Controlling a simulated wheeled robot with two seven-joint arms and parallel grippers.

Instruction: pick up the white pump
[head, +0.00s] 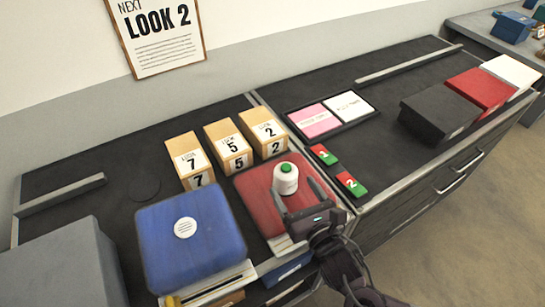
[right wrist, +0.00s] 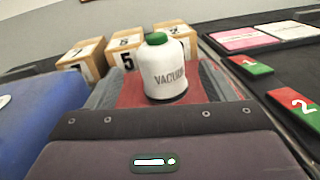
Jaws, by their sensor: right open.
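The white pump (head: 286,182) is a small upright bottle with a green cap, standing on the red folded stack (head: 252,190). My right gripper (head: 293,188) is open, low over the red stack, with one finger to each side of the pump. In the right wrist view the fingers (right wrist: 163,88) show gaps between them and the pump. I cannot tell how deep the pump sits between them. My left gripper is not in view.
A blue block (head: 190,235) stands left of the red stack. Several numbered wooden boxes (head: 228,147) stand behind it. Red-green cards (head: 350,184) lie to the right, near a tray with pink and white cards (head: 315,121). Black, red and white boxes (head: 440,110) stand far right.

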